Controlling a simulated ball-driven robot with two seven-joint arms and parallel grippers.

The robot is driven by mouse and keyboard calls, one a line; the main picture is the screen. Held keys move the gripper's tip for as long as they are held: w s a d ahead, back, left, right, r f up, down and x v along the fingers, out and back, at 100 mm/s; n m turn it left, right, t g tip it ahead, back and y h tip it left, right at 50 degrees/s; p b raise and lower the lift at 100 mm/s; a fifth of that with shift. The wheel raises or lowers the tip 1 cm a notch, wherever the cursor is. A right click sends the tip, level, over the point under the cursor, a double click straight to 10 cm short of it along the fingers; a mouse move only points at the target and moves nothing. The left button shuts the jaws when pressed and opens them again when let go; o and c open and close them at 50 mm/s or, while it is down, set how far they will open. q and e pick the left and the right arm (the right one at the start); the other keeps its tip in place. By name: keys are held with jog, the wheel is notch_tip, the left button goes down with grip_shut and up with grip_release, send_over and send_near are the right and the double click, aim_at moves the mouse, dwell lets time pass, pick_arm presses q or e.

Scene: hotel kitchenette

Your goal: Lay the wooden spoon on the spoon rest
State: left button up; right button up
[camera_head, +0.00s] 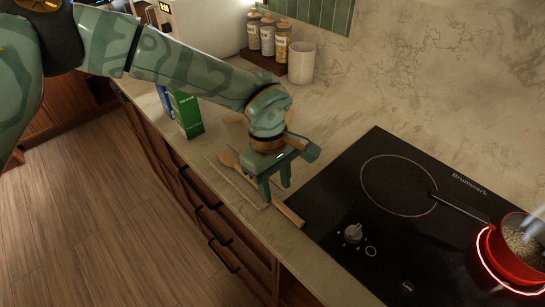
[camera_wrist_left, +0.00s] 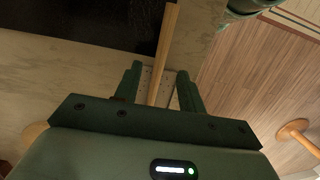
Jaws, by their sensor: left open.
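The wooden spoon (camera_head: 229,160) lies along the counter's front edge in the head view, its bowl to the left and its handle end near the cooktop. My left gripper (camera_head: 275,192) points down over the handle with fingers apart. In the left wrist view the spoon handle (camera_wrist_left: 170,35) runs between the two open fingers (camera_wrist_left: 158,72), with no clear grip on it. A thin, pale flat piece lies under the spoon; I cannot tell what it is. I cannot make out the spoon rest for certain; my arm hides part of the counter. My right gripper is not in view.
A black cooktop (camera_head: 395,235) lies to the right, with a red pot (camera_head: 515,262) on a glowing ring. Green and blue boxes (camera_head: 187,115) stand left of the gripper. Jars (camera_head: 268,37) and a white canister (camera_head: 301,63) stand at the back. A stool (camera_wrist_left: 297,130) is on the floor.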

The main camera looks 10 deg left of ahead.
pick_arm(q)
notch_tip(320, 180, up, 15)
jog(key=w+a+p, duration=0.1)
jog(key=a+p, duration=0.1)
jog(key=shift+w, duration=0.25)
jog(key=shift+r, duration=0.1)
